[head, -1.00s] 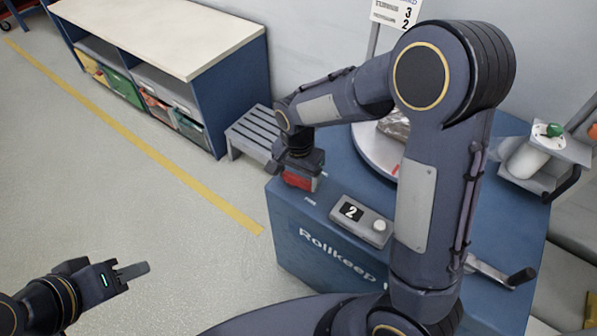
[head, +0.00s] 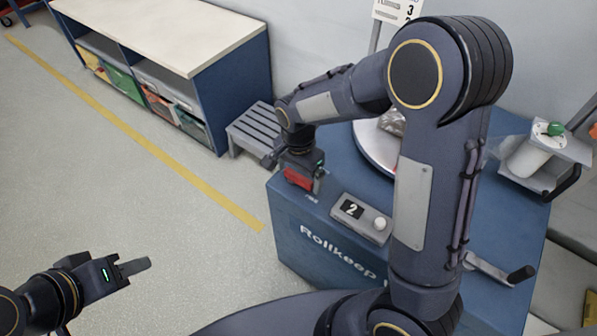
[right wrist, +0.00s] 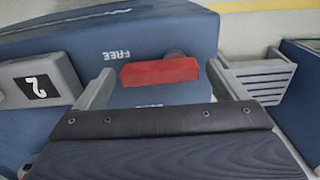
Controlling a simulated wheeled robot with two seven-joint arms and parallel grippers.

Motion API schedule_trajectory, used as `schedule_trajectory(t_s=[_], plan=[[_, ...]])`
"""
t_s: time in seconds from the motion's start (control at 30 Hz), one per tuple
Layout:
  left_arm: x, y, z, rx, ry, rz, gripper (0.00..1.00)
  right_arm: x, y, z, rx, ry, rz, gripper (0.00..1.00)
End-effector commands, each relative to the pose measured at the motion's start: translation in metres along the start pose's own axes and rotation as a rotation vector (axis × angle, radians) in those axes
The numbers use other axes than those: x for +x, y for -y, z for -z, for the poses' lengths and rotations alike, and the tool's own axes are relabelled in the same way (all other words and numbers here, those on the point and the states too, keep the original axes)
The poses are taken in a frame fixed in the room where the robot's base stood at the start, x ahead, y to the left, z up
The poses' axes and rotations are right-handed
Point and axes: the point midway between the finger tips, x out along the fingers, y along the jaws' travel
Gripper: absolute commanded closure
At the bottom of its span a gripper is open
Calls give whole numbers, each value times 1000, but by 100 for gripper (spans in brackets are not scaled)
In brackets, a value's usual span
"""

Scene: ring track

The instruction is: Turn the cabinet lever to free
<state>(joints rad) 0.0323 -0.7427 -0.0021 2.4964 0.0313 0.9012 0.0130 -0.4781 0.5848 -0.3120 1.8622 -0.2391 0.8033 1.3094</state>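The red lever (head: 298,178) is on the near left corner of the blue cabinet (head: 330,250) marked "Rollkeep". In the right wrist view the lever's red handle (right wrist: 160,71) lies across the picture, its dark round pivot (right wrist: 176,55) partly behind it. The word FREE (right wrist: 117,54) is printed beside it; another label below the handle is unreadable. My right gripper (head: 302,180) is at the lever; the right wrist view shows its fingers (right wrist: 161,72) apart, one near each handle end. Contact cannot be told. My left gripper (head: 138,265) hangs over the floor, seen edge-on.
A control box with a "2" display (head: 362,218) stands on the cabinet, with a crank handle (head: 500,270) to the right. A round turntable (head: 373,150) is behind my right arm. A grey slatted stool (head: 250,128) stands left of the cabinet. The floor at left is clear.

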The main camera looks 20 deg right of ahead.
Motion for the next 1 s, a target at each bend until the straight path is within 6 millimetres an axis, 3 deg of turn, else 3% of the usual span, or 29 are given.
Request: schedule_trajectory(t_s=[0.33,0.7,1.0], plan=[[-1,0,0,0,0,0,64,-3,0,0,-3,0,-1,4],[-14,-7,7,0,0,0,64,-61,0,0,-2,0,2,4],[-17,-8,8,0,0,0,64,-78,0,0,-1,0,-2,4]])
